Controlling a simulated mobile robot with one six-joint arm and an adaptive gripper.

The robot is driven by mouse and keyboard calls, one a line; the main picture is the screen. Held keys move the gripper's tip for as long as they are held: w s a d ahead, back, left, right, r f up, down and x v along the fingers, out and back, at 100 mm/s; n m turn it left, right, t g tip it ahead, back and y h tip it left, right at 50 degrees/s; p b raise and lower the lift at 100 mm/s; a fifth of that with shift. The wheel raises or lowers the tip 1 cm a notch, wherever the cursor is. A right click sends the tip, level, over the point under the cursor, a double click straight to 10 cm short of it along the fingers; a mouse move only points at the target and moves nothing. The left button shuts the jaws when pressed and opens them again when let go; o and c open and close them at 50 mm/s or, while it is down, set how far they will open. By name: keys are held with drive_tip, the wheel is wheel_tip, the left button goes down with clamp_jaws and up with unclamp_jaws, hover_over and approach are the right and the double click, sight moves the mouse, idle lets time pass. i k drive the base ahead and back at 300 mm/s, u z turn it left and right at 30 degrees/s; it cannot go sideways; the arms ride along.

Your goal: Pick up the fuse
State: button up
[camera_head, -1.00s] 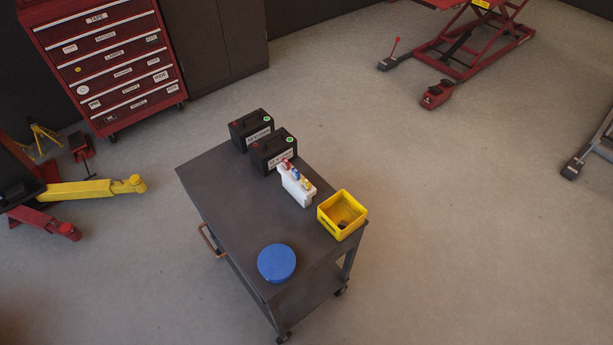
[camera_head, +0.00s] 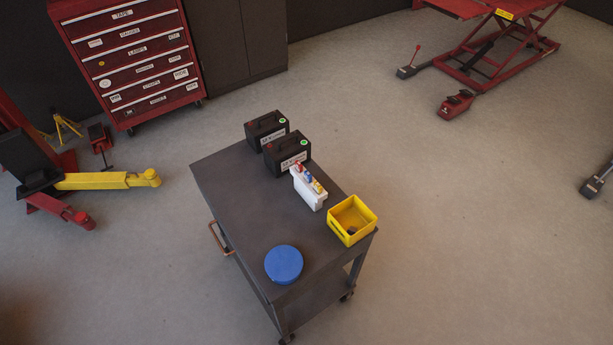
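My gripper is not in view.
The cart (camera_head: 235,215) also carries two black batteries (camera_head: 286,153) at its far end and a round blue lid or tin (camera_head: 284,264) near its front. A yellow-armed jack (camera_head: 105,180) stands left, a red tool cabinet (camera_head: 130,65) behind. Floor right of the cart is clear.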

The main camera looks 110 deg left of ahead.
sight(308, 178)
drive_tip(key=z, duration=0.4)
drive_tip(key=k, duration=0.15)
drive_tip(key=u, duration=3.1)
drive_tip(key=k, duration=0.6)
drive_tip(key=z, duration=0.2)
drive_tip(key=i, duration=0.35)
